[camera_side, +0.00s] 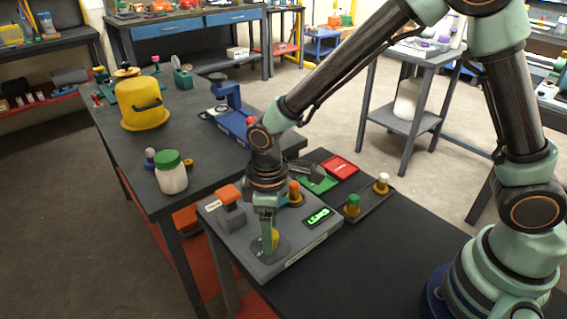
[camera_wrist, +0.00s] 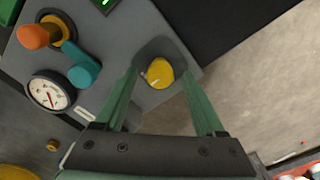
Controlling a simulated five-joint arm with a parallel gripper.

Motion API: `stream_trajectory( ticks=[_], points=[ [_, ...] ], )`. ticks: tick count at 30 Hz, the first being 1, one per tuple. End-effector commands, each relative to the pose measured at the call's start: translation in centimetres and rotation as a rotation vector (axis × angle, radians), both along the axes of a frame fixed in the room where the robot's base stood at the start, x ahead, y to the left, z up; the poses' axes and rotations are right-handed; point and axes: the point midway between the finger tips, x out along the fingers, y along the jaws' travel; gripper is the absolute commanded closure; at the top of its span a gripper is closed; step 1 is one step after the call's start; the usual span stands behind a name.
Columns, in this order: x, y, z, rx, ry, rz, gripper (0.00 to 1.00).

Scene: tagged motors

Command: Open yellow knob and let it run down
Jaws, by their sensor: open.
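The yellow knob (camera_wrist: 159,72) sits in a dark recessed plate at a corner of the grey panel (camera_wrist: 150,20) in the wrist view. In the side view the yellow knob (camera_side: 275,239) is partly hidden behind a green finger. My gripper (camera_wrist: 159,80) is open, with one finger on each side of the knob. A gap shows between the knob and each finger in the wrist view. In the side view my gripper (camera_side: 268,240) points straight down at the knob; I cannot tell whether the fingers touch it.
The panel also carries a round gauge (camera_wrist: 48,95), a teal lever (camera_wrist: 82,72), an orange knob (camera_wrist: 33,36) and a lit green sign (camera_side: 318,217). Green-topped (camera_side: 353,206) and white-topped (camera_side: 381,184) pegs stand to the right. The front of the dark table (camera_side: 350,265) is clear.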

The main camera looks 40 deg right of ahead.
Motion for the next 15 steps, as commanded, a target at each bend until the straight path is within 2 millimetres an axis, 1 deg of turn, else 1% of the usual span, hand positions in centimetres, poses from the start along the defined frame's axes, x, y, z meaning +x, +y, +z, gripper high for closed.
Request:
stream_trajectory(
  ticks=[3, 9, 10, 11, 12, 14, 15],
  points=[
    [-0.04, -0.03, -0.37, -0.001, 0.001, 0.0, 0.28],
    [-0.03, -0.01, -0.36, -0.001, 0.001, 0.0, 0.28],
    [-0.03, -0.01, -0.36, -0.001, 0.001, 0.0, 0.32],
    [-0.02, -0.01, -0.35, -0.001, 0.001, 0.0, 0.44],
    [-0.02, -0.01, -0.35, -0.001, 0.001, 0.0, 0.59],
    [-0.02, -0.01, -0.34, -0.001, 0.001, 0.0, 0.82],
    [-0.02, -0.01, -0.33, -0.001, 0.001, 0.0, 0.97]
  ],
)
